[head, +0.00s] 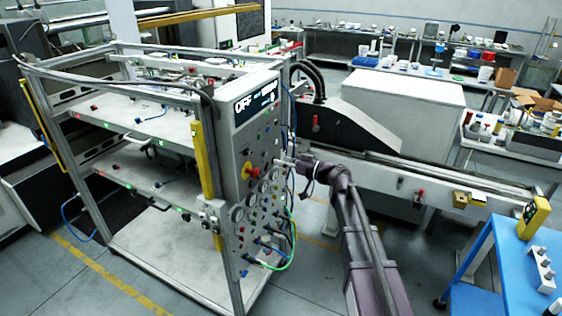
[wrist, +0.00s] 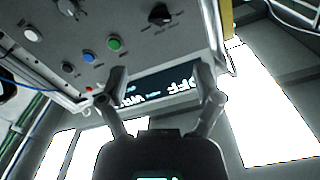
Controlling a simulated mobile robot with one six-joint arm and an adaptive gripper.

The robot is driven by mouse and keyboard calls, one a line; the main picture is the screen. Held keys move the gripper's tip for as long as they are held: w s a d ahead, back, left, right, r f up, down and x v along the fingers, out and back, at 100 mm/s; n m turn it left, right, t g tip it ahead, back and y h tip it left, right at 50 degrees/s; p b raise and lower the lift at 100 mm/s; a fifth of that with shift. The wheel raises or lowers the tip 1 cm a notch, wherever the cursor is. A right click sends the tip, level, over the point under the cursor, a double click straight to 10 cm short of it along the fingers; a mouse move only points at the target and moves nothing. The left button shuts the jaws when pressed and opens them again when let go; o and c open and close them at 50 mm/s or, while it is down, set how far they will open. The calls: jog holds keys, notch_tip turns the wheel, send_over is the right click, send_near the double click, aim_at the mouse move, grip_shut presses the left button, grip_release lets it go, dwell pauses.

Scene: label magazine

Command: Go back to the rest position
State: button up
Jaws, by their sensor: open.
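My gripper (wrist: 162,82) is open and empty in the wrist view, with its two fingers apart and the panel's dark display showing between and behind them. In the head view my gripper (head: 284,162) is at the right side of the grey control panel (head: 228,150), close to its buttons. I cannot tell whether it touches the panel. The display (head: 255,101) reads OFF in the head view. Green, blue and white buttons and a black knob (wrist: 160,14) show on the panel in the wrist view.
A metal-framed rack carries the panel, with cables (head: 288,240) hanging at its side. A long machine with a conveyor (head: 440,178) stands behind my arm. A blue table (head: 520,255) stands at the right. Some floor is clear between the rack and my arm.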

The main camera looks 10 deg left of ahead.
jog(key=s+d+f+m+g+h+b, duration=0.1)
jog(key=s+d+f+m+g+h, duration=0.1)
jog(key=s+d+f+h, duration=0.35)
jog(key=s+d+f+m+g+h+b, duration=0.1)
jog(key=s+d+f+g+h, duration=0.2)
jog(key=s+f, duration=0.5)
jog(key=s+d+f+m+h+b, duration=0.1)
jog(key=s+d+f+m+h, duration=0.2)
jog(key=d, duration=0.6)
jog(key=s+d+f+m+g+h, duration=0.1)
jog(key=s+d+f+m+h, duration=0.2)
jog(key=s+d+f+h, duration=0.2)
jog(key=s+d+f, duration=0.1)
jog(key=s+d, duration=0.1)
jog(key=d, duration=0.1)
jog(key=shift+s+d+m+b, duration=0.3)
jog(key=shift+s+d+b, duration=0.05)
jog(key=shift+b, duration=0.05)
jog(key=shift+h, duration=0.25)
